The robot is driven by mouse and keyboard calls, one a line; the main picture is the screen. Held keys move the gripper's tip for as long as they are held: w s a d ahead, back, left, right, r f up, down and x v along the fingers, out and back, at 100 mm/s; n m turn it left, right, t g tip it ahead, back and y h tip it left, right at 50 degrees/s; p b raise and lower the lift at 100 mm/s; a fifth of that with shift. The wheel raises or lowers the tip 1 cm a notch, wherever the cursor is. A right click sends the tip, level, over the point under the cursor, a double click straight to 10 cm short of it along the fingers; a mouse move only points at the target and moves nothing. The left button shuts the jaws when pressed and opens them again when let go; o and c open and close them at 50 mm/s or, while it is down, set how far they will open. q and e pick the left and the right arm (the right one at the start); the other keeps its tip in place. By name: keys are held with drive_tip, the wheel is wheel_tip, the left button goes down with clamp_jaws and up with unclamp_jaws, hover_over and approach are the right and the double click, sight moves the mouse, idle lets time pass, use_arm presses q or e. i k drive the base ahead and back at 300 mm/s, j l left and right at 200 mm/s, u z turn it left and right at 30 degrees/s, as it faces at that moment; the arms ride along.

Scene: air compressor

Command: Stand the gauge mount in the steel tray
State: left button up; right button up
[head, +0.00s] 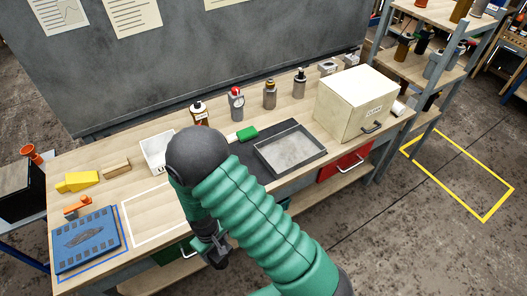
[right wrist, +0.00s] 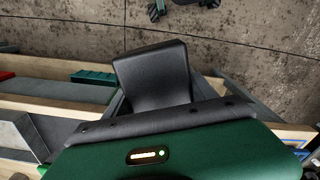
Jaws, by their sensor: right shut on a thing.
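The steel tray (head: 262,160) lies on the dark mat at the middle of the bench. A grey piece with a red top and a white dial (head: 236,103), perhaps the gauge mount, stands upright behind it to the left. My right gripper (head: 216,255) is low at the bench's front edge, left of and apart from the tray. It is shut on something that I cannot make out. In the right wrist view a dark grey block (right wrist: 152,75) fills the middle; I cannot tell whether it is gripper or held thing. My left gripper is out of view.
A cream box (head: 352,105) stands right of the tray. Several bottles (head: 269,95) line the back, and a green brush (head: 247,133) lies behind the tray. A blue board (head: 87,240) is at left, beside a bare white-outlined area (head: 150,212). My right arm hides part of the bench.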

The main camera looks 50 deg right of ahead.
sight(290, 150)
drive_tip(key=l+u, duration=0.2)
drive_tip(key=l, duration=0.2)
drive_tip(key=k+l+u, duration=0.15)
drive_tip(key=l, duration=0.2)
drive_tip(key=k+l+u, duration=0.2)
drive_tip(key=l, duration=0.15)
drive_tip(key=l+u, duration=0.2)
drive_tip(key=l, duration=0.2)
drive_tip(key=k+l+u, duration=0.2)
drive_tip(key=l, duration=0.1)
